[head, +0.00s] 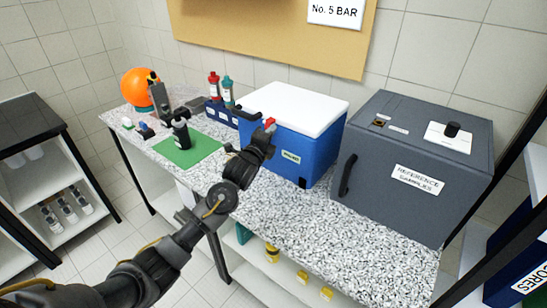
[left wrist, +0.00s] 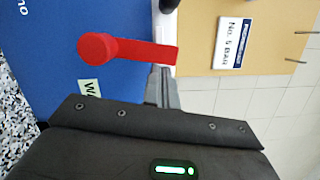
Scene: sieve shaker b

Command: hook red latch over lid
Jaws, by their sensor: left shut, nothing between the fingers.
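The blue cool box (head: 292,150) stands on the speckled bench with its white lid (head: 295,108) down on top. The red latch (head: 269,121) shows at the box's left end. In the left wrist view the red latch (left wrist: 130,49) runs from its round pivot on the blue wall (left wrist: 60,50) across the edge of the white lid (left wrist: 165,20). I cannot tell how firmly it sits on the lid. My left gripper (head: 266,130) is shut and empty, its fingertips (left wrist: 161,72) close beside the latch's free end. Contact is unclear. My right gripper is out of view.
A grey cabinet marked reference samples (head: 410,165) stands right of the box. Left are a rack with red and teal bottles (head: 220,105), a green mat (head: 190,150) and an orange ball (head: 138,88). A tan board (head: 270,40) hangs behind. The bench front is clear.

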